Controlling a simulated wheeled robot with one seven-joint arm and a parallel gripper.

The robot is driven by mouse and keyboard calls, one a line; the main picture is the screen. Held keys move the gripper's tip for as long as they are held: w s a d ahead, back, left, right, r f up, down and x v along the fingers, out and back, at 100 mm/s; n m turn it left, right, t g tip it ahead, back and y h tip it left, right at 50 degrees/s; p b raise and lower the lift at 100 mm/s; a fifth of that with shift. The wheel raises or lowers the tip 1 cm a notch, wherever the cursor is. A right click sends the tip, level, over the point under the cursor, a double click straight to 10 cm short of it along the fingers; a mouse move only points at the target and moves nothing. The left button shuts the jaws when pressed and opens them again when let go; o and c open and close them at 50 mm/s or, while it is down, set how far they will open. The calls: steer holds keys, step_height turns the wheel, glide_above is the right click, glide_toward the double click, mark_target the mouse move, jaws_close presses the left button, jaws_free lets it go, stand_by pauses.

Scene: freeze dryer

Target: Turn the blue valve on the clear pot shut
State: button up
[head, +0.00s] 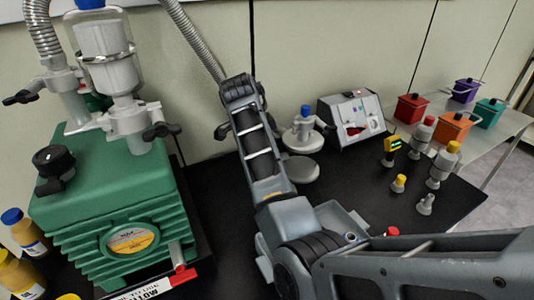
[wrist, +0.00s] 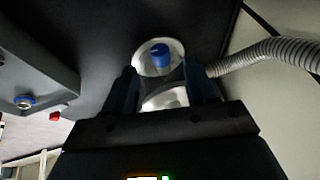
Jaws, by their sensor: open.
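In the wrist view, a clear rounded pot (wrist: 146,68) with the blue valve (wrist: 160,56) on it lies beyond my fingers. My gripper (wrist: 163,75) is open, and the valve shows in the gap between the fingertips. No contact with the valve is visible, and the exact distance is hard to judge. In the head view, a small clear pot (head: 303,133) with a blue top (head: 305,111) stands just right of my forearm. It looks like the same pot. My fingers are not clearly visible in the head view, where my arm covers the area beside the pot.
A green pump (head: 110,195) with a clear, blue-capped vessel (head: 105,60) stands at left. A grey instrument (head: 350,117) is behind, right of the pot. Yellow-capped bottles (head: 441,165) and coloured boxes (head: 410,107) are at right. A ribbed hose (wrist: 265,55) runs beside the pot.

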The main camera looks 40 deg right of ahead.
steer(key=x, duration=0.6)
steer(key=shift+p, duration=0.3)
steer(key=c, duration=1.1)
